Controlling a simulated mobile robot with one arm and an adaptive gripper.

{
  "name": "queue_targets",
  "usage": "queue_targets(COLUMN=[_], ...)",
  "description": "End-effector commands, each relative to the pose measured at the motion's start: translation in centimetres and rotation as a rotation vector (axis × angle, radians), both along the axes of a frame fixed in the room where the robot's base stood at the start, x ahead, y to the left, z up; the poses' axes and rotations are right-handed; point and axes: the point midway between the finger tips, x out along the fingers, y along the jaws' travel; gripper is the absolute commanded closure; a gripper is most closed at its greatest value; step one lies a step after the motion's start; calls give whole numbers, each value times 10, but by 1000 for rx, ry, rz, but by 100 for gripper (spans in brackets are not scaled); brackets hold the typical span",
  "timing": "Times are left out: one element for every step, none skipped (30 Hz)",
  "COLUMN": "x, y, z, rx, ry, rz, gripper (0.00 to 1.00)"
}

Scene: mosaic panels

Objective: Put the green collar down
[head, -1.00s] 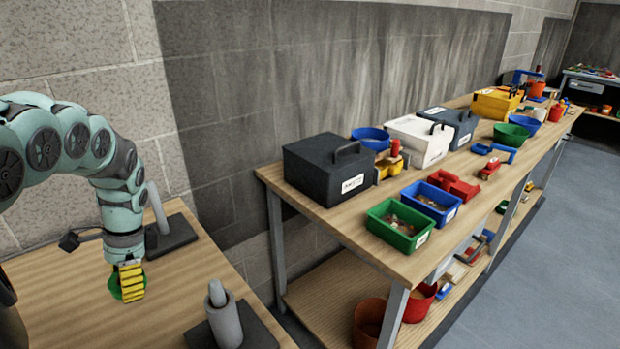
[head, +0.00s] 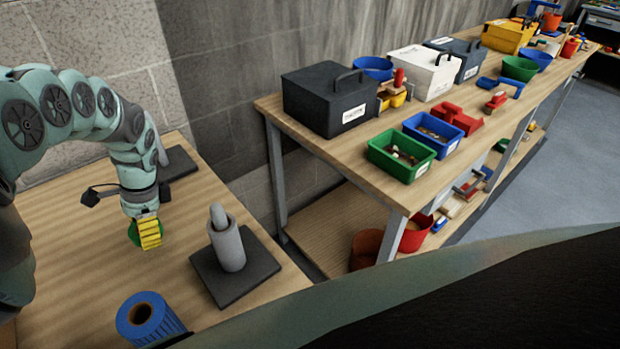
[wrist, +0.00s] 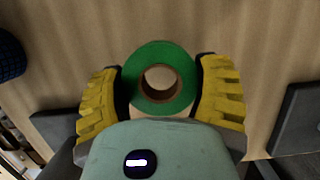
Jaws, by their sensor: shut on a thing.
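The green collar (wrist: 160,50) is a ring with a brown inner wall and an open centre. It sits between the two yellow fingers of my gripper (wrist: 162,95) in the wrist view, with both fingers against its sides. In the head view my gripper (head: 147,232) points down over the wooden table, and only a sliver of the green collar (head: 133,233) shows beside the yellow fingers. Whether the collar touches the tabletop cannot be told.
A grey post on a dark base (head: 229,250) stands right of my gripper. Another dark base (head: 178,163) lies behind it. A blue ribbed collar (head: 150,318) stands at the table's front. Bare tabletop (head: 75,270) lies to the left. A workbench with bins (head: 372,217) stands at the right.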

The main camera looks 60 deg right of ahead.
Motion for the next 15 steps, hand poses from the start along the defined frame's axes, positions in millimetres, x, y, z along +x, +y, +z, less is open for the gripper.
queue_targets(x=[-2, -2, -2, -2, -1, -2, -3, -3, -2, -1, -1, -1, -1, -1, -1], y=[-2, -2, -2, -1, -2, -3, -3, -3, -2, -2, -2, -1, -1, 0, 0], z=[-4, -7, -11, -14, -17, -21, -25, -27, -30, -31, -33, -35, -36, -36, -36], rx=[-1, -1, 0, -1, -3, -3, -3, -2, -1, -1, -1, 1, 2, 3, 3], ry=[3, 3, 3, 1, 1, 3, 5, 6, 3, 2, 1, 1, 1, 0, 0], rz=[-2, -3, -2, -1, -1, -1, -3, -3, -2, -2, -1, -1, -1, -2, -2], gripper=[74, 74, 74, 74, 74, 74, 74, 74, 74, 74, 74, 74, 74, 74, 74])
